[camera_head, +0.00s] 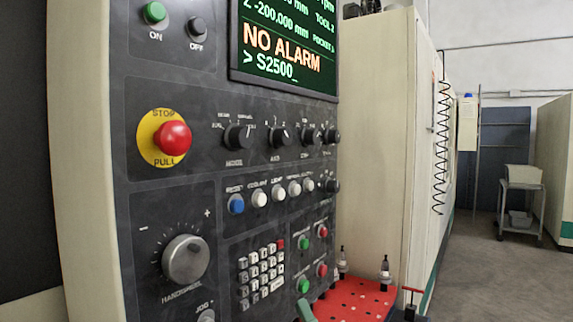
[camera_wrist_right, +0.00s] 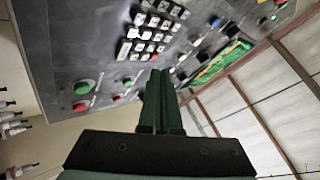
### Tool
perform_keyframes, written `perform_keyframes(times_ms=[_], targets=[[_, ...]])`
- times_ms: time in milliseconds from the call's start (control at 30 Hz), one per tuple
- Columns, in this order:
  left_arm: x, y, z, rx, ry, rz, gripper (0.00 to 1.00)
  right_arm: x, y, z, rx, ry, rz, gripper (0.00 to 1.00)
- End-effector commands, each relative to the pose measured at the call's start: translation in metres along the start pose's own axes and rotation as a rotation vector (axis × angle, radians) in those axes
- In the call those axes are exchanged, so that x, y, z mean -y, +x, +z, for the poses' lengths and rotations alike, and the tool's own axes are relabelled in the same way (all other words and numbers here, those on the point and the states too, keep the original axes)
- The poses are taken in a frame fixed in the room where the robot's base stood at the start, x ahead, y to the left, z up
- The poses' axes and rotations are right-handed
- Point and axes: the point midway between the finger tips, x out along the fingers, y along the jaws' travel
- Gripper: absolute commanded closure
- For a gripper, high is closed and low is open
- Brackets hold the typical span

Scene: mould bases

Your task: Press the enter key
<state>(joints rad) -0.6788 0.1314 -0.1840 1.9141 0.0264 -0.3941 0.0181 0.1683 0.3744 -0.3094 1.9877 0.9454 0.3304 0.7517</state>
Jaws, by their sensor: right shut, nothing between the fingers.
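The keypad (camera_head: 261,275) is a block of small pale keys with one red key at its top right, low on the dark control panel. It also shows in the wrist view (camera_wrist_right: 149,34). I cannot read the key labels, so I cannot tell which one is the enter key. My right gripper (camera_head: 305,306) shows only as a green fingertip at the bottom edge of the head view, below and right of the keypad. In the wrist view its green fingers (camera_wrist_right: 159,76) are shut and empty, with their tips just below the keypad in the picture. My left gripper is out of view.
The screen (camera_head: 285,45) reads "NO ALARM" and "> S2500_". A red emergency stop knob (camera_head: 174,137), a handwheel dial (camera_head: 186,259) and green and red buttons surround the keypad. A red perforated tray (camera_head: 350,305) with tool holders stands at the lower right.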

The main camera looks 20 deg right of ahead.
Motion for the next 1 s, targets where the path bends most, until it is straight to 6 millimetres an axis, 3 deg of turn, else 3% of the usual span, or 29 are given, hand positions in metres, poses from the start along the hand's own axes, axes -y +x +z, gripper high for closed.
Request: perform_keyframes(times_ms=[267,800,1000], targets=[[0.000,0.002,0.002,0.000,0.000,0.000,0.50,-0.002,-0.002,-0.005,0.004,-0.140,-0.003,1.00],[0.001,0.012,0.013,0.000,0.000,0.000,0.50,-0.004,-0.014,-0.044,0.011,-1.262,-0.058,1.00],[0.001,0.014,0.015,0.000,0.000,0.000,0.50,-0.003,-0.015,-0.053,0.005,-1.541,-0.077,1.00]])
